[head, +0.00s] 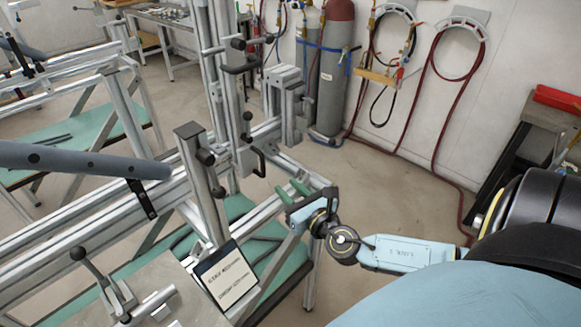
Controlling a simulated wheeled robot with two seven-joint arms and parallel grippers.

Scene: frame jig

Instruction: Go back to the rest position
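My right arm comes in from the right, and its gripper (292,191) is beside the metal frame jig (205,185), at the jig's near right end. Its two green fingers stand apart with nothing seen between them. I cannot tell whether they touch the jig's rail behind them. My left gripper and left arm are not in view.
A grey tube (85,160) lies along the jig at left. Gas cylinders (332,80) and hoses line the back wall. A dark bench (530,130) is at right. Open floor (385,185) lies between.

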